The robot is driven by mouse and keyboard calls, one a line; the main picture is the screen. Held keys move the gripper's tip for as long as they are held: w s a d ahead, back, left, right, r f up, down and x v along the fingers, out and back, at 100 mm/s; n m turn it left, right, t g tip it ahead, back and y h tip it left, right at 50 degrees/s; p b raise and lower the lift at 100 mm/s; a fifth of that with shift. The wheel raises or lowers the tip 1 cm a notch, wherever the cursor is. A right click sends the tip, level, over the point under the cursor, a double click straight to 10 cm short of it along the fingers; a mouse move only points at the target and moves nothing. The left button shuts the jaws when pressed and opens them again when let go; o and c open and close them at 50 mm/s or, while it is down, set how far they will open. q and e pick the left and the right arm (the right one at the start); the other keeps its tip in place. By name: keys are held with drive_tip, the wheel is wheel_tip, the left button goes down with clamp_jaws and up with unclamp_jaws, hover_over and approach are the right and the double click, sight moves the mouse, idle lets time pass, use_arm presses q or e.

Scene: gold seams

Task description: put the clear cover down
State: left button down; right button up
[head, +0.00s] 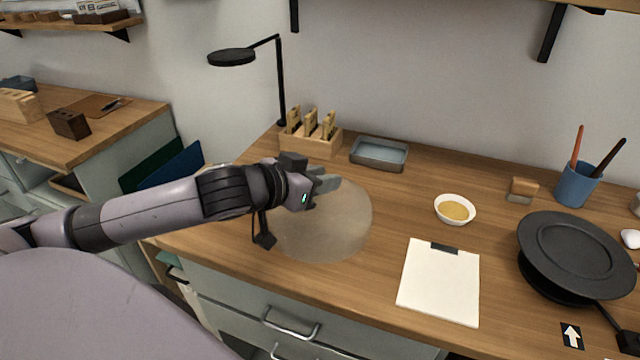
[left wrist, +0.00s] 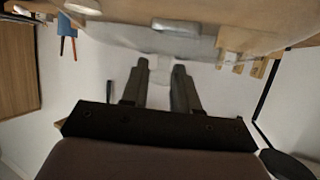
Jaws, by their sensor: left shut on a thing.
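The clear cover (head: 335,225) is a see-through, hazy dome over the front left part of the wooden bench. My left gripper (head: 325,183) reaches in from the left at the top of the cover. In the left wrist view the two fingers (left wrist: 160,75) are shut on a small pale knob (left wrist: 159,68) of the cover, whose hazy body fills the top of that view. I cannot tell whether the cover's lower rim touches the bench or hangs just above it. My right gripper is not in view.
Behind the cover stand a wooden rack (head: 310,143) with several tools, a grey tray (head: 379,154) and a black lamp (head: 232,57). To the right are a bowl of gold powder (head: 455,209), a clipboard (head: 440,285), a black round turntable (head: 575,255) and a blue cup (head: 575,187).

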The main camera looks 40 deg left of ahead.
use_arm(q)
drive_tip(key=shift+f, duration=0.35)
drive_tip(key=shift+f, duration=0.15)
drive_tip(key=c, duration=0.8)
unclamp_jaws()
drive_tip(key=shift+c, duration=0.2)
